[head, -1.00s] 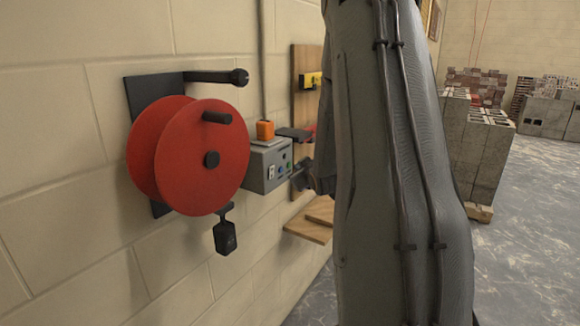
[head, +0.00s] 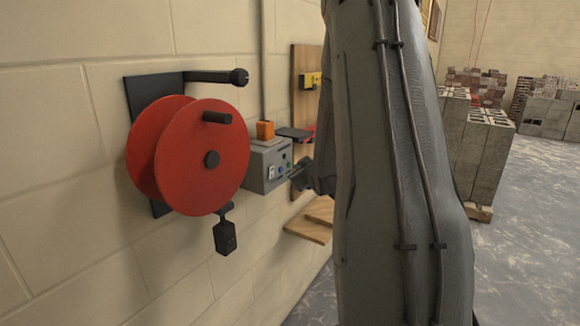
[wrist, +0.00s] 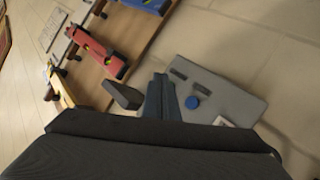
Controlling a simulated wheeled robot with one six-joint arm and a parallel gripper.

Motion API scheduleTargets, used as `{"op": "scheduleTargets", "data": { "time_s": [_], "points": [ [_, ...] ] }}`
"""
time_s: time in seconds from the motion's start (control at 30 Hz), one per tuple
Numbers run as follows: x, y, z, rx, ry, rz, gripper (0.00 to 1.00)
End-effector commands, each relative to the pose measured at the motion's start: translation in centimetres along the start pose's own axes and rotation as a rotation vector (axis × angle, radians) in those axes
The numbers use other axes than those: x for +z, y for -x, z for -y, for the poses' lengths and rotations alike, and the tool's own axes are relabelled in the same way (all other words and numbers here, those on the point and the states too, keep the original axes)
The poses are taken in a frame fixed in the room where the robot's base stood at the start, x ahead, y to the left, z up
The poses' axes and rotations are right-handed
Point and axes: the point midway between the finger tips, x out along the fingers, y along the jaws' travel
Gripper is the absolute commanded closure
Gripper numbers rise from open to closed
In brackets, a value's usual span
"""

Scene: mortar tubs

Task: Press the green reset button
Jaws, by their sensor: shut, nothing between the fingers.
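The grey control box (head: 263,170) is fixed to the block wall, with small buttons on its front. A small green button (head: 288,166) shows at the right of that front, close to my gripper (head: 294,173). In the wrist view, the box face (wrist: 235,98) carries a blue button (wrist: 192,102), dark slots and a pale switch (wrist: 222,121). My gripper (wrist: 160,82) is shut and empty, its tips over the box's edge. The green button is not visible in the wrist view; the fingers may cover it. I cannot tell whether the tips touch it.
A red reel (head: 190,155) hangs on the wall left of the box. An orange piece (head: 265,130) sits on top of the box. A wooden board (head: 301,100) with tools is beyond it. Block stacks (head: 478,160) stand at the right, with open floor in front.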

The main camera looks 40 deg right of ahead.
Motion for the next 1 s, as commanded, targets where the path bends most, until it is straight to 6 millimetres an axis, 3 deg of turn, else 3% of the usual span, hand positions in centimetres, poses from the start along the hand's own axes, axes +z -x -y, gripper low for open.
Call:
{"op": "scheduleTargets", "data": {
  "time_s": [1.0],
  "points": [
    [-0.62,-0.82,0.63,0.000,0.000,0.000,1.00]
  ]
}}
